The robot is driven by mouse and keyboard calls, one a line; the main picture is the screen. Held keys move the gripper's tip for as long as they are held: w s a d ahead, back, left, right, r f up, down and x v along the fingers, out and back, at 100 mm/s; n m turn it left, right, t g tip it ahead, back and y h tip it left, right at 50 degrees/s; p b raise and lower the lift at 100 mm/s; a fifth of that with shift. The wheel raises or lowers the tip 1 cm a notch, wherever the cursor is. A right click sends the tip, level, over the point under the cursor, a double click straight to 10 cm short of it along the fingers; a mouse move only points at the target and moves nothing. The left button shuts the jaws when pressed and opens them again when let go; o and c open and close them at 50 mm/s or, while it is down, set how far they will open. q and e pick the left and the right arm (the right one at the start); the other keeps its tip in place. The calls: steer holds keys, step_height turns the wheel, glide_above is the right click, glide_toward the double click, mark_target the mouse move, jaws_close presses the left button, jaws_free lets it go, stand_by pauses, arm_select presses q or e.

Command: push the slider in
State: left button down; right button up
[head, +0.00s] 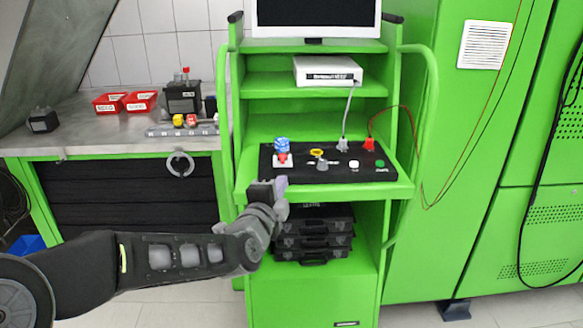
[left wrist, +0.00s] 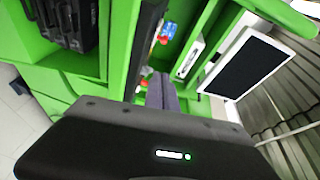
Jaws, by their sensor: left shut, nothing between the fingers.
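A green shelf (head: 330,194) juts out of the green bench at mid height and carries a black control panel (head: 350,163). It looks like the slider, though nothing marks it as such. Its green front edge also shows in the left wrist view (left wrist: 120,45). My left gripper (head: 281,186) is at the shelf's front left corner, in front of its edge. Its two grey fingers (left wrist: 161,90) are shut together and empty. I cannot tell whether they touch the shelf. My right gripper is in neither view.
Black cases (head: 314,232) are stacked below. A monitor (head: 315,18) and a white box (head: 327,71) are above. A workbench (head: 70,142) stands left.

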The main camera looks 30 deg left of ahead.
arm_select(q)
steer(key=shift+m, duration=0.4)
steer(key=b, duration=0.2)
glide_toward(284, 162)
steer(key=w, duration=0.1)
steer(key=w+d+r, duration=0.1)
steer(key=w, duration=0.1)
steer(key=w+d, duration=0.1)
steer(key=shift+w+d+r, duration=0.15)
steer(key=shift+w+d, duration=0.1)
steer(key=shift+w, duration=0.15)
steer(key=shift+w+a, duration=0.2)
steer(key=shift+a, duration=0.4)
steer(key=shift+w+a, duration=0.25)
steer(key=shift+a, duration=0.35)
steer(key=shift+w+a, duration=0.3)
steer(key=shift+a, duration=0.3)
steer(key=shift+b, duration=0.4)
